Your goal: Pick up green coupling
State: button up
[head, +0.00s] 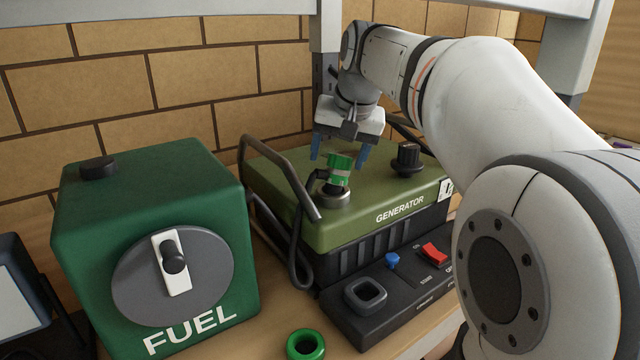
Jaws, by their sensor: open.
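A green coupling (340,163) with a paler band stands on a round metal fitting (334,197) on top of the olive generator (275,180). A black hose (297,245) runs close to the coupling's left side and down the generator's front. My gripper (340,155) points down over the generator with its two blue fingers apart and nothing visible held. The fingers appear on either side of the coupling's top; from this one view I cannot tell whether they are level with it in depth or touch it.
A green ring (305,345) lies on the bench. The green FUEL tank (150,200) stands left. The generator's dark handle (285,160) and black knob (407,158) flank the coupling. A control box (385,300) with blue button and red switch sits in front.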

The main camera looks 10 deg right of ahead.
aim_at(337, 170)
jog(key=x, duration=0.5)
jog(key=shift+w+d+f, duration=0.2)
jog(key=shift+w+d, duration=0.05)
jog(key=shift+d, duration=0.1)
jog(key=c, duration=1.1)
